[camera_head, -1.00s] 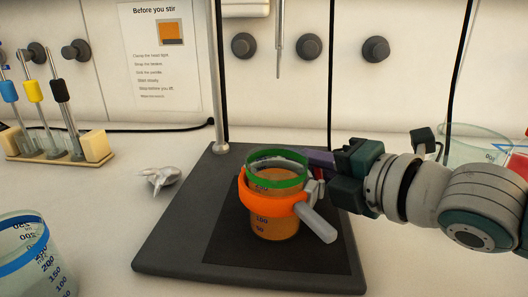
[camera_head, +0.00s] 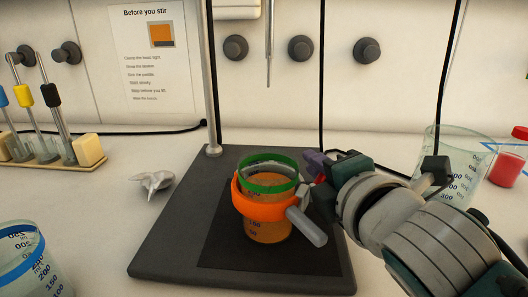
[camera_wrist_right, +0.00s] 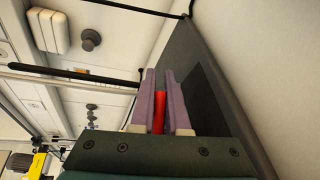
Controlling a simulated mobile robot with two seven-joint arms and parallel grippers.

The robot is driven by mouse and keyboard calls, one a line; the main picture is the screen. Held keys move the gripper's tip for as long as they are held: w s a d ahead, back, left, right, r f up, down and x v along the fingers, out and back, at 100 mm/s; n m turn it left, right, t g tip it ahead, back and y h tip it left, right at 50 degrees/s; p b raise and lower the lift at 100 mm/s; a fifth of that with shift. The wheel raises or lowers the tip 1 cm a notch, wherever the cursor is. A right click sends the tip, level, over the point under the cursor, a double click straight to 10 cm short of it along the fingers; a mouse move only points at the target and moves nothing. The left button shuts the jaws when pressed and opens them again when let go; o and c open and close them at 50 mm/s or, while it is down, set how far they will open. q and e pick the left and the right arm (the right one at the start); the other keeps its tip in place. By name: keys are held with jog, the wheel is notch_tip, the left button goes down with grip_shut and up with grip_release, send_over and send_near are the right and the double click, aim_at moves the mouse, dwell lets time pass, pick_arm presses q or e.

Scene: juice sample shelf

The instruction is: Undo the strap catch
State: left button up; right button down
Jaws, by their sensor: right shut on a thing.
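A beaker (camera_head: 266,229) of orange juice with a green rim band stands upright on the stand's dark base. An orange strap (camera_head: 249,205) goes around it. A grey handle-like bar (camera_head: 306,226) sticks out at the strap's right side, beside a small grey bracket. A red strap catch (camera_head: 320,180) shows there. My right gripper (camera_head: 317,169) reaches in from the right with purple fingers, shut on the red catch. In the right wrist view the red piece (camera_wrist_right: 158,112) sits between both fingers. The gripper partly hides the catch. My left gripper is not in view.
A thin upright rod (camera_head: 211,100) rises from the base's back. A crumpled pale object (camera_head: 156,183) lies left of the base (camera_head: 165,245). A blue-rimmed beaker (camera_head: 28,270) stands front left, a rack of paddles (camera_head: 45,155) back left, a clear beaker (camera_head: 462,150) and red container (camera_head: 507,168) at right.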

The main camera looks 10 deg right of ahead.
jog(key=shift+s+d+f+m+h+b, duration=0.15)
jog(key=shift+d+m+h+b, duration=0.15)
jog(key=shift+m+h, duration=0.3)
jog(key=shift+s+d+r+m+h+b, duration=0.1)
jog(key=shift+s+d+m+h+b, duration=0.2)
jog(key=shift+h, duration=0.4)
jog(key=shift+w, duration=0.1)
jog(key=c, duration=0.9)
grip_release()
jog(key=shift+a, duration=0.1)
jog(key=shift+o, duration=1)
notch_tip(320, 180, up, 11)
jog(key=p, duration=0.5)
notch_tip(320, 180, up, 9)
jog(key=p, duration=0.2)
jog(key=shift+p, duration=0.3)
jog(key=shift+c, duration=1.1)
